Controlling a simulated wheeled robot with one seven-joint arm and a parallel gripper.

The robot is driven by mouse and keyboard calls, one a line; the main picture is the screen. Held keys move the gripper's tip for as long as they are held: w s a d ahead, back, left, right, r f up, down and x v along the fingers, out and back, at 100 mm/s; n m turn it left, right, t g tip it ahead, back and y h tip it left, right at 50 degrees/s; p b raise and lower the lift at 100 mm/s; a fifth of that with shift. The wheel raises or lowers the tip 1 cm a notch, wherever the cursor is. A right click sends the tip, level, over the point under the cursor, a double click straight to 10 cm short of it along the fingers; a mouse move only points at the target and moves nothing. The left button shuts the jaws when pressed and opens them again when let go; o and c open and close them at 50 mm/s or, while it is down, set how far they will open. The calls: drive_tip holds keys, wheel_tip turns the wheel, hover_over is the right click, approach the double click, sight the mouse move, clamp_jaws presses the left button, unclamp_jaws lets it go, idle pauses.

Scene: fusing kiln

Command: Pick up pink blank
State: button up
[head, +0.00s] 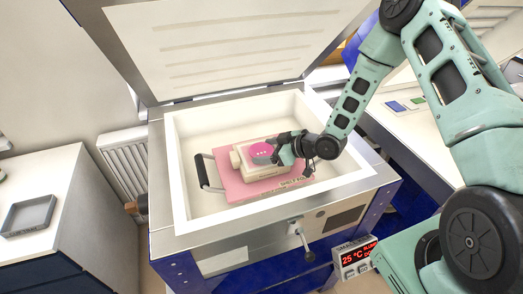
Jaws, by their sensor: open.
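The pink blank (257,149) is a small bright pink round piece with pale dots. It lies on top of a cream block (262,172) inside the open kiln. The block rests on a pink board (233,188) with a dark handle at its left. My gripper (272,154) is open, reaching in from the right, with its fingers at the right side of the blank. The fingers hide part of the blank, and I cannot tell whether they touch it.
The white kiln walls (182,190) surround the board. The raised lid (240,45) stands behind. A red display (355,257) at the front reads 25 °C. A grey tray (28,215) sits on the left counter. Small coloured pieces (396,106) lie on the right counter.

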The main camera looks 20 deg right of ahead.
drive_tip(key=c, duration=0.7)
drive_tip(key=shift+c, duration=0.2)
drive_tip(key=shift+r, duration=0.1)
